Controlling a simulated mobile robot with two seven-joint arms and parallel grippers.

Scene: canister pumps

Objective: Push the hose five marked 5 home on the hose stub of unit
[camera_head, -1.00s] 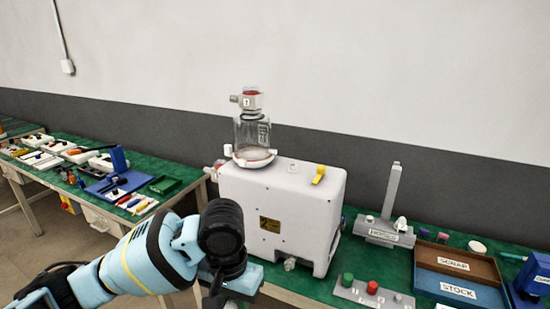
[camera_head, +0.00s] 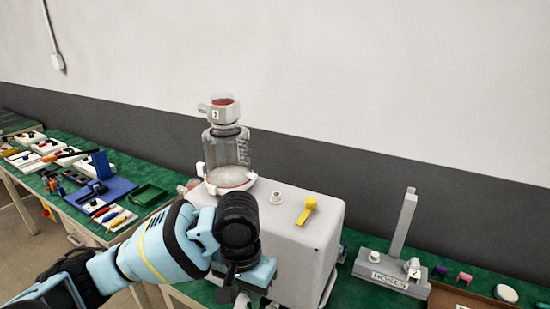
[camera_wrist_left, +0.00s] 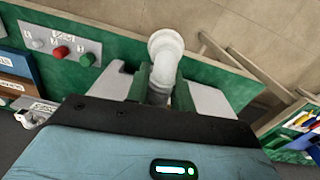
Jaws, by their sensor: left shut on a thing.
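The unit is a white pump body (camera_head: 312,215) with a clear canister (camera_head: 226,150) on top, capped by a part marked 1, and a yellow lever (camera_head: 307,211). My left arm reaches in front of it and hides much of its front face. My left gripper (camera_wrist_left: 160,92) is shut on a white, bent tube piece with a round flanged end (camera_wrist_left: 165,50), apparently the hose. No mark 5 is readable on it. In the head view my left fingers are mostly hidden behind the wrist. I cannot make out the hose stub clearly. My right gripper is not in view.
A grey HOSES rack (camera_head: 385,268) with an upright post stands right of the unit, bearing a piece marked 2 (camera_head: 412,268). A panel with red and green knobs (camera_wrist_left: 62,50) shows in the wrist view. A blue tray (camera_head: 100,193) and tools lie on the left bench.

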